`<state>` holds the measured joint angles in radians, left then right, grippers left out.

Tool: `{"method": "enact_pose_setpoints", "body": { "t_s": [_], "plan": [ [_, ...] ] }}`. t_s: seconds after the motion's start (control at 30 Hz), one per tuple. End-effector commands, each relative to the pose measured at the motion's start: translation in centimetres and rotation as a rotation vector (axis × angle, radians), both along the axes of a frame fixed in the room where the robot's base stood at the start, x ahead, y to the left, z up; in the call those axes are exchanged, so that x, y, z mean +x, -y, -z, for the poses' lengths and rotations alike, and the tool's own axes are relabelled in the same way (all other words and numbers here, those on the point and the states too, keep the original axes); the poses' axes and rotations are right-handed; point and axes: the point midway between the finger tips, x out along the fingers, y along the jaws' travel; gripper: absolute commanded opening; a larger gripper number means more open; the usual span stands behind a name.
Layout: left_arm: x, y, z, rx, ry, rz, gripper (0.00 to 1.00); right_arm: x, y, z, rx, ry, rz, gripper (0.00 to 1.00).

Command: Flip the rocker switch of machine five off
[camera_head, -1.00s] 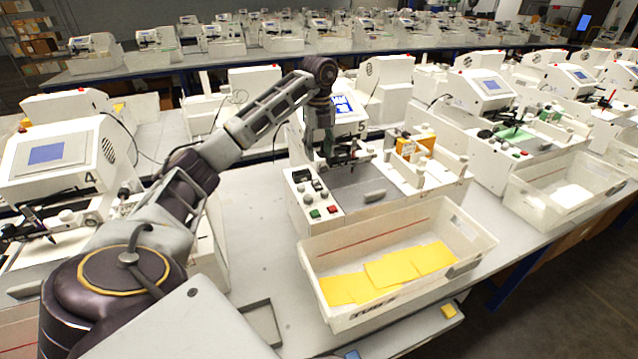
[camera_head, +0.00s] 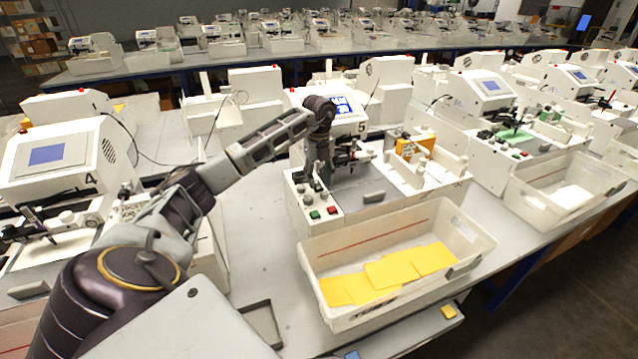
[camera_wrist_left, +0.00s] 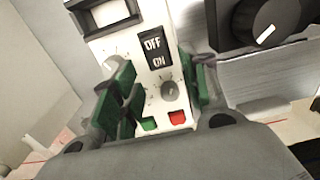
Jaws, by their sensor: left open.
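Machine five (camera_head: 352,208) stands in the middle of the head view, with a "5" beside its lit screen. Its rocker switch (camera_wrist_left: 155,50) is black with white OFF and ON marks and shows clearly in the left wrist view. I cannot tell which half is pressed in. My left gripper (camera_head: 323,178) hangs over the machine's control panel. In the left wrist view its green-padded fingers (camera_wrist_left: 162,78) are apart and empty, one on each side of the panel strip. The switch lies beyond the fingertips, seen between them. No contact with it shows. My right gripper is out of view.
Beside the switch are a knob (camera_wrist_left: 169,90), a green button (camera_wrist_left: 149,124) and a red button (camera_wrist_left: 177,118). A bin (camera_head: 320,262) with yellow sheets stands in front of the machine. Machine four (camera_head: 62,160) is at left. The table between them is partly clear.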

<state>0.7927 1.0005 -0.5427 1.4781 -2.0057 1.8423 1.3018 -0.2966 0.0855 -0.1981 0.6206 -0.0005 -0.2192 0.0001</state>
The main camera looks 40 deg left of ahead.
Motion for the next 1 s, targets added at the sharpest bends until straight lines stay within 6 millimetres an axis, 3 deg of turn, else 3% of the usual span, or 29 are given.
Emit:
{"method": "enact_pose_setpoints", "body": {
  "t_s": [0.3,0.7,1.0],
  "plan": [
    [0.0,0.0,2.6,-0.001,-0.002,0.001,0.45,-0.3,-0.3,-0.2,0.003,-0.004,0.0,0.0],
    [0.0,0.0,2.9,0.0,0.0,0.0,0.43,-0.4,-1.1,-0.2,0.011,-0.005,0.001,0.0],
    [0.0,0.0,2.8,0.0,0.0,0.0,0.05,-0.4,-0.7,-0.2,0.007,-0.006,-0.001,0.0]
  ]
}}
